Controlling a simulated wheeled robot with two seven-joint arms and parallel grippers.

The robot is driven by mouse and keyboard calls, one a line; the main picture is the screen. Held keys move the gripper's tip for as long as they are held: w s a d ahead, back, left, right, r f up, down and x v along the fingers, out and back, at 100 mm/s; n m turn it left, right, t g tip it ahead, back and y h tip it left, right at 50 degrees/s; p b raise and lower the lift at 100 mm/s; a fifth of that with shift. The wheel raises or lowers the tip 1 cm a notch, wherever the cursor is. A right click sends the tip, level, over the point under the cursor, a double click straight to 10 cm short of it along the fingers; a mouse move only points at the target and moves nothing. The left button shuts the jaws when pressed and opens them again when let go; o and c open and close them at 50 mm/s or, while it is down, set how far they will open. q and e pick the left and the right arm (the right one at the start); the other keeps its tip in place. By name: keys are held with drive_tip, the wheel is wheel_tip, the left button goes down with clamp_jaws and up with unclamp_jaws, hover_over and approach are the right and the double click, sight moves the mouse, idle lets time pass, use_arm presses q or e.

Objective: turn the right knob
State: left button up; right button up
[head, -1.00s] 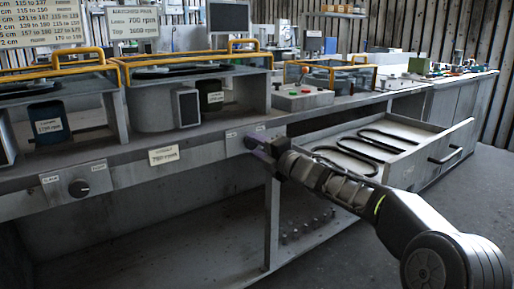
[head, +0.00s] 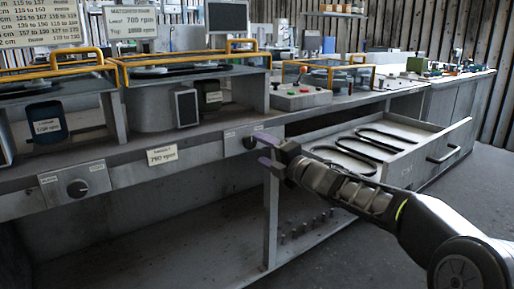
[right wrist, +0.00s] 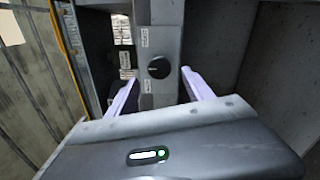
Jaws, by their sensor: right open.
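The right knob (head: 250,142) is a dark round dial on a pale plate on the grey bench front. It also shows in the right wrist view (right wrist: 158,67), facing the camera between two small labels. My right gripper (head: 261,148) is open, its two purple fingers pointing at the panel just right of the knob. In the right wrist view the fingers (right wrist: 160,82) stand either side of the knob's line, apart from it, with nothing between them. My left gripper is out of view.
A second knob (head: 77,187) sits on the same bench front at the left. A label (head: 162,155) hangs between the knobs. An open drawer (head: 405,172) with dark looped belts juts out at the right. A bench leg (head: 270,215) stands below the gripper.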

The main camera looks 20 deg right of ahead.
drive_tip(key=v, duration=0.4)
idle(0.4)
